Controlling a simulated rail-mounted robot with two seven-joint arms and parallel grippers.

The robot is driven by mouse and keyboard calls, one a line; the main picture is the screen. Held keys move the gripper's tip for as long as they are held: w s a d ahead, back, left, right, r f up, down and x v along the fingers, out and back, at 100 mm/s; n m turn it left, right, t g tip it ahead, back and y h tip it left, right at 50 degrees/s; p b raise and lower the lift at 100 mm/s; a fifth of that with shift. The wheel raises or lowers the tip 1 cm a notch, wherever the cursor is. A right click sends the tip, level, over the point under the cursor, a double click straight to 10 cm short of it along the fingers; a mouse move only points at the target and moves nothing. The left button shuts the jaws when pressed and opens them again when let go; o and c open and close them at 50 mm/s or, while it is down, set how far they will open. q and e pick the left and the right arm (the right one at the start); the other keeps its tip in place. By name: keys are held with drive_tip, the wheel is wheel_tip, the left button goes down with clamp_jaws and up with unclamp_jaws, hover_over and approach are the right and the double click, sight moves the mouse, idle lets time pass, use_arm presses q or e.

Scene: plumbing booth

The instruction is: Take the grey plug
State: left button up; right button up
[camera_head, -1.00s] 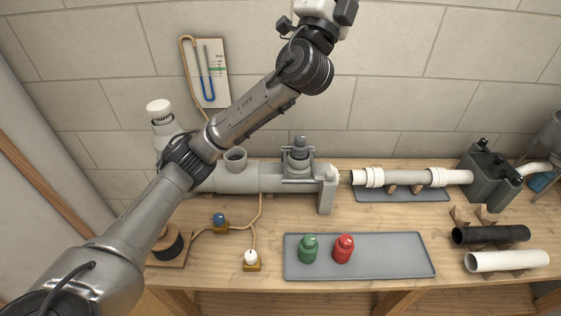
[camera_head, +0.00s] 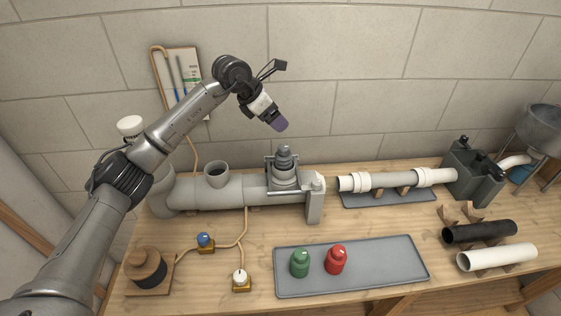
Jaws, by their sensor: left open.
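The grey plug (camera_head: 284,157) appears to be the dark grey knobbed piece seated upright in a bracketed fitting on top of the grey pipe (camera_head: 215,190). My left gripper (camera_head: 279,124) reaches in from the left and hangs above the plug, tilted down to the right. It is open, apart from the plug, with nothing seen in it. Its far finger is hidden. A green plug-like piece (camera_head: 299,263) and a red one (camera_head: 336,260) stand on the grey tray (camera_head: 390,265). My right gripper is not in view.
A white pipe with collars (camera_head: 395,181) lies right of the grey pipe, before a dark grey box (camera_head: 472,175). Black (camera_head: 480,232) and white (camera_head: 497,256) pipes lie at the right. A blue knob (camera_head: 204,240) and a white knob (camera_head: 240,276) sit front left. The tray's right half is free.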

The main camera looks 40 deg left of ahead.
sight(281, 156)
use_arm(q)
drive_tip(key=f+g, duration=0.1)
drive_tip(key=f, duration=0.2)
drive_tip(key=f+g+b, duration=0.1)
drive_tip(key=f, duration=0.2)
drive_tip(key=f+y+b, duration=0.1)
drive_tip(key=f, duration=0.3)
drive_tip(key=shift+s+d+m+g, duration=0.3)
drive_tip(key=shift+d+g, duration=0.05)
drive_tip(key=shift+g, duration=0.05)
drive_tip(key=shift+b+x, duration=1)
drive_tip(key=shift+x, duration=1.55)
drive_tip(key=shift+w+a, duration=0.1)
drive_tip(key=shift+w, duration=0.05)
drive_tip(key=shift+c, duration=0.4)
drive_tip(key=c, duration=1.2)
drive_tip(key=shift+r, duration=0.1)
